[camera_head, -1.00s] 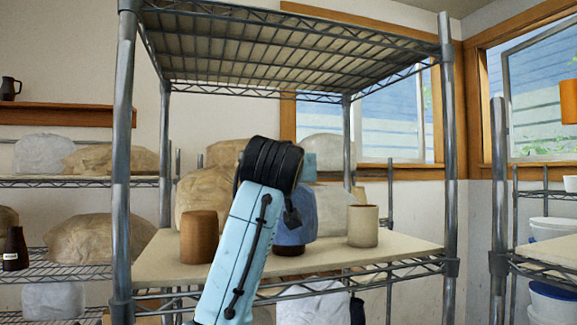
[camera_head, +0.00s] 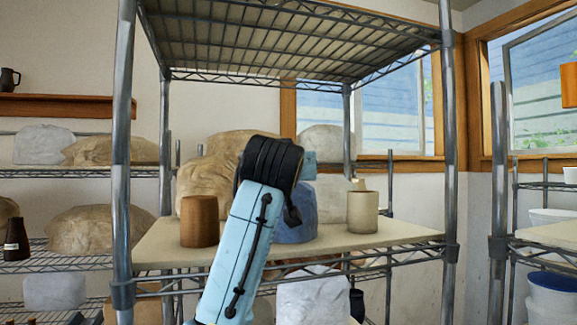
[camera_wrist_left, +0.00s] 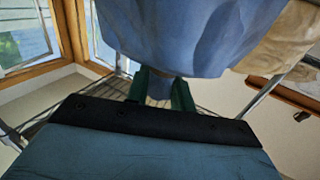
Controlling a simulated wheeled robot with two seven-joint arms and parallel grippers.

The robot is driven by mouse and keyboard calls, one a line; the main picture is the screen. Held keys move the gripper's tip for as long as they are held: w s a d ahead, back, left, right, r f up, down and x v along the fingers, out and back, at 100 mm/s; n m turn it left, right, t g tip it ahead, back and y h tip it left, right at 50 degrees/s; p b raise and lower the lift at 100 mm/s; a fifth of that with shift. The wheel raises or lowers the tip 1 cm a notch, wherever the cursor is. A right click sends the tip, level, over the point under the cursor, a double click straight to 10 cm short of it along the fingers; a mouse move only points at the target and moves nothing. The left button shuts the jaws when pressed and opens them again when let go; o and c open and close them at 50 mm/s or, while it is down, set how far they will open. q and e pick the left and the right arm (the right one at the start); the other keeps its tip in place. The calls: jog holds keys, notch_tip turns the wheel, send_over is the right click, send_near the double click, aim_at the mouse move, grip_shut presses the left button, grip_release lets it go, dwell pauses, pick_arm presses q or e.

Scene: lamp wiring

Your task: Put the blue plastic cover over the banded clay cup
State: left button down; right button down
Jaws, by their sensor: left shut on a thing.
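The blue plastic cover (camera_head: 296,215) stands on the pale shelf board behind my left arm, its lower edge at or very near the board. It fills the top of the left wrist view (camera_wrist_left: 190,35). My left gripper (camera_wrist_left: 162,90) is shut on the cover; in the head view my own wrist hides its fingers. No cup shows below the cover now; a dark brown base showed there earlier, but I cannot tell its banding. A brown cup (camera_head: 199,222) stands to the left and a cream cup (camera_head: 362,212) to the right, both uncovered. My right gripper is out of view.
The shelf board (camera_head: 170,252) sits between metal posts (camera_head: 123,160), with a wire shelf (camera_head: 290,45) overhead. Wrapped tan lumps (camera_head: 215,175) stand behind the cups. Bare board lies between the cover and the cream cup.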

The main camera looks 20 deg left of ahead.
pick_arm(q)
jog(key=shift+f, duration=0.2)
jog(key=c, duration=1.1)
grip_release()
jog(key=s+b, duration=0.1)
jog(key=s, duration=0.3)
jog(key=s+d+b, duration=0.1)
jog(key=s, duration=0.3)
jog(key=s+d+b, duration=0.1)
jog(key=s+b, duration=0.1)
jog(key=s, duration=0.3)
jog(key=shift+s+d, duration=0.1)
jog(key=shift+d, duration=0.15)
